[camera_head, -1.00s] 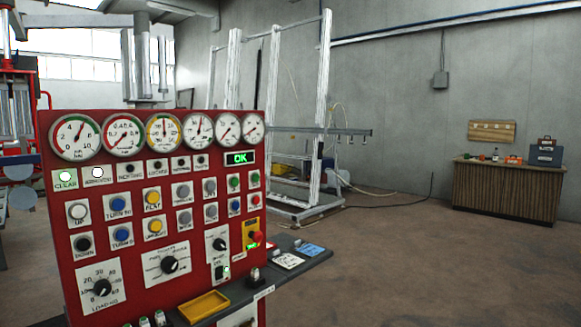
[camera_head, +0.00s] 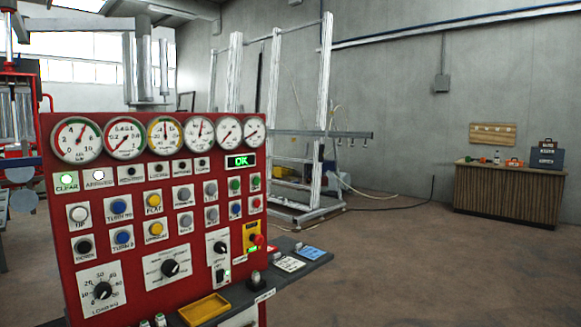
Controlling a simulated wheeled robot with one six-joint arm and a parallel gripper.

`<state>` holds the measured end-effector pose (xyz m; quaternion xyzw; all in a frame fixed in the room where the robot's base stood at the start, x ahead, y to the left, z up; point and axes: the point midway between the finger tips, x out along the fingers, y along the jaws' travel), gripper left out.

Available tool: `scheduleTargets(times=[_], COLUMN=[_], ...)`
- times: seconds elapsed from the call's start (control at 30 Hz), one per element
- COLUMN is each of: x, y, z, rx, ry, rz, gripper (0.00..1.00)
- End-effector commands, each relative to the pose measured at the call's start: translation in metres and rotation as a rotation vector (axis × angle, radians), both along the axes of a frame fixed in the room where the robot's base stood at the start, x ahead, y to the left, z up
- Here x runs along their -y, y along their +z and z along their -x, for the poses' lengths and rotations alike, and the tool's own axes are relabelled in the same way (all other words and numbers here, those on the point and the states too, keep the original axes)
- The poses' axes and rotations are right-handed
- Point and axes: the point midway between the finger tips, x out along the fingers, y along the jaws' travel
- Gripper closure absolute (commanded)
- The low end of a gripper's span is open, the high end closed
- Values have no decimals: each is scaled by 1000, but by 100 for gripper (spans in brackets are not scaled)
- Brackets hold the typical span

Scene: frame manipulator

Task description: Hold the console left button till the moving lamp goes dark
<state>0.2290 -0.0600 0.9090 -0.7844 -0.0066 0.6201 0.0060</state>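The red console (camera_head: 150,240) fills the left of the view, upright and facing me. Its lamp row has a lit green lamp (camera_head: 67,178) marked CLEAR and a lit white lamp (camera_head: 98,176) beside it. The other lamps in that row (camera_head: 131,173) look dark, and their labels are too small to read surely, so I cannot tell which is the moving lamp. Below are several round buttons, including grey ones (camera_head: 184,194) (camera_head: 210,190); I cannot tell which is marked left. A small green display (camera_head: 240,161) reads OK. My gripper is not in view.
A tall white frame (camera_head: 325,110) stands behind. A wooden cabinet (camera_head: 505,195) stands far right. The floor (camera_head: 430,270) between is clear.

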Motion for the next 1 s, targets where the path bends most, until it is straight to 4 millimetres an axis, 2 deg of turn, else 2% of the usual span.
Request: scheduleTargets(times=[0.13, 0.4, 0.47, 1.0], x=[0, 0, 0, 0], y=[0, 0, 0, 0], z=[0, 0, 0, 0], rx=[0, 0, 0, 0], ry=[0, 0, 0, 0], rz=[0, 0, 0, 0], gripper=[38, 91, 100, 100])
